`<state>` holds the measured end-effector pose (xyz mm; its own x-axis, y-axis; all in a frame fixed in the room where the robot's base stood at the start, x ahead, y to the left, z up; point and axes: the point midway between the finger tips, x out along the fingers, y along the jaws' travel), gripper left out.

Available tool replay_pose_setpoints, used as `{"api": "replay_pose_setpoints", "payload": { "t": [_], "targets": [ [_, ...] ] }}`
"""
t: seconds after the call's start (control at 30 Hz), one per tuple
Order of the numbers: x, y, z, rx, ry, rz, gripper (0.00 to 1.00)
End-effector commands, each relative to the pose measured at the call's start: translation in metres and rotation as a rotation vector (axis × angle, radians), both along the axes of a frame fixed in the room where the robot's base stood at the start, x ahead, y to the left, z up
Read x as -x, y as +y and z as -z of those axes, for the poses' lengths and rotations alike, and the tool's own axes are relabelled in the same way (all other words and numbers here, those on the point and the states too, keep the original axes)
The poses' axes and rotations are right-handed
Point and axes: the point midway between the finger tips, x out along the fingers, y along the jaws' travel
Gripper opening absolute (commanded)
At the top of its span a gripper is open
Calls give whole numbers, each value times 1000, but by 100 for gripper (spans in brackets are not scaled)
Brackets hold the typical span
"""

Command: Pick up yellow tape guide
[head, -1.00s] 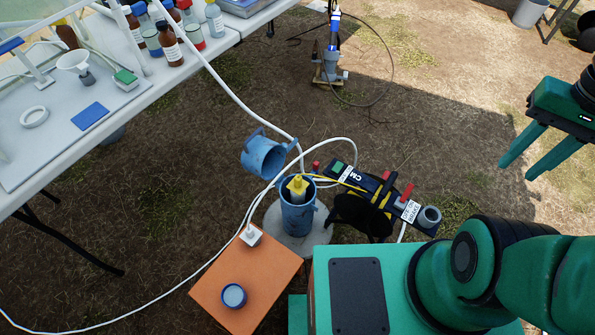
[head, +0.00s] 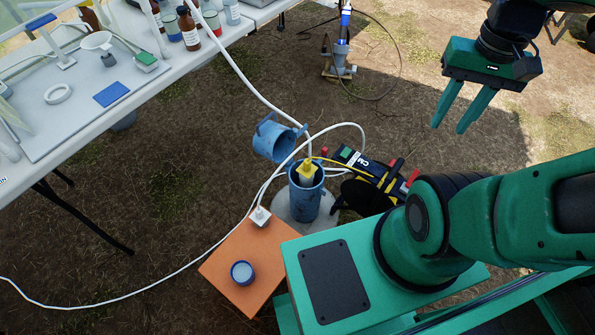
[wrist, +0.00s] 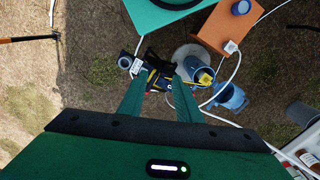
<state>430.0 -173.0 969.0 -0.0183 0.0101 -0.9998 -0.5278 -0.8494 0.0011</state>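The yellow tape guide (head: 307,170) sits in the open top of the blue well pipe (head: 306,200), with a yellow tape running from it to the right. It also shows in the wrist view (wrist: 205,78), to the right of my fingers. My gripper (head: 449,128) is open and empty, in the air well to the right of the pipe and apart from the guide. The wrist view shows its two spread fingers (wrist: 160,76) with nothing between them. The lower part of the guide is hidden inside the pipe.
A blue cap (head: 279,138) hangs open beside the pipe. A black tape reel (head: 365,172) lies right of it, partly behind my arm. An orange box (head: 232,258) with a small blue-rimmed cup (head: 242,272) stands in front. White hoses loop around the pipe. A bottle-laden table (head: 60,150) is left.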

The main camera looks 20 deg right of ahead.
Motion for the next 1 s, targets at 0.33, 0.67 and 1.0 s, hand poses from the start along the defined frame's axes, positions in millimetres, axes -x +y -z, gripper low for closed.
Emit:
{"api": "replay_pose_setpoints", "payload": {
  "t": [0.33,0.67,1.0],
  "targets": [
    [9,0,-4,0,-12,-7,42],
    [-63,-2,19,27,4,-185,42],
    [-173,20,88,49,10,-478,42]
  ]
}}
